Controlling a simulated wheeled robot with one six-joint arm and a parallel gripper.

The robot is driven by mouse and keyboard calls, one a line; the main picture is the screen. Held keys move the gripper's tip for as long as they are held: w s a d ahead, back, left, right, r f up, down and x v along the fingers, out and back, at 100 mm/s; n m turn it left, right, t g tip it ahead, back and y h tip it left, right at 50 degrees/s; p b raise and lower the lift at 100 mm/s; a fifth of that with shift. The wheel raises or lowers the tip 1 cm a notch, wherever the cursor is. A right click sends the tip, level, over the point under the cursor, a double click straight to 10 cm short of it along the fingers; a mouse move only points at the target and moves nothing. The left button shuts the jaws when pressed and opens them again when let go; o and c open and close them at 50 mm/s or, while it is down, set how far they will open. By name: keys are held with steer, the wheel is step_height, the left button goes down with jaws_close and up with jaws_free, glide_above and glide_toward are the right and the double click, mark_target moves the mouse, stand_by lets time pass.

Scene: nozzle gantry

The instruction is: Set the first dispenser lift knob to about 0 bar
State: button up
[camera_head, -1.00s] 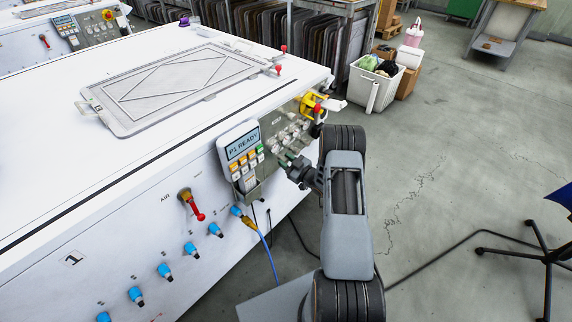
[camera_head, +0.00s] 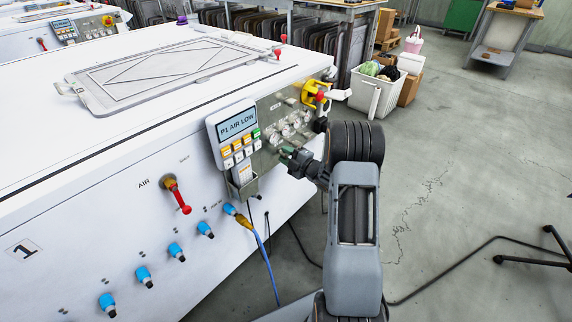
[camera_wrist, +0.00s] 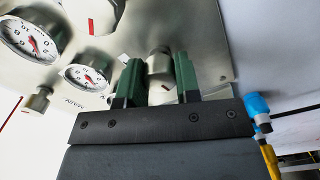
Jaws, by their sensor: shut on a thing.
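My gripper (camera_head: 292,157) is at the steel control panel (camera_head: 268,155) on the side of the white machine. In the wrist view its two green fingers (camera_wrist: 158,80) stand on either side of a small metal knob (camera_wrist: 159,63) and are shut on it. A red mark shows low on this knob. I cannot read a label that tells which knob it is. A small gauge (camera_wrist: 87,77) with a red needle is to the left of the fingers, and a larger gauge (camera_wrist: 30,40) is farther left. The display (camera_head: 238,123) reads "P1 AIR LOW".
Another small knob (camera_wrist: 38,101) sits below the larger gauge. A yellow and red switch (camera_head: 317,94) is at the panel's upper right. A red-handled air valve (camera_head: 177,196) and several blue fittings line the machine's side. Open floor (camera_head: 450,180) lies to the right.

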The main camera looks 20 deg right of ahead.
steer(key=n+b, duration=0.2)
steer(key=b, duration=0.1)
steer(key=n+b, duration=0.2)
steer(key=b, duration=0.1)
steer(key=shift+f, duration=0.35)
steer(key=n+b, duration=0.3)
steer(key=shift+r, duration=0.2)
steer(key=shift+r+n+b, duration=0.1)
steer(key=shift+n+b, duration=0.2)
steer(key=o, duration=0.9)
steer(key=shift+s+d+r, duration=0.1)
steer(key=shift+s+d, duration=0.15)
steer(key=shift+s, duration=0.2)
steer(key=p+v, duration=0.3)
steer(key=v, duration=0.9)
steer(key=shift+s+d+p, duration=0.15)
steer(key=shift+s+p, duration=0.25)
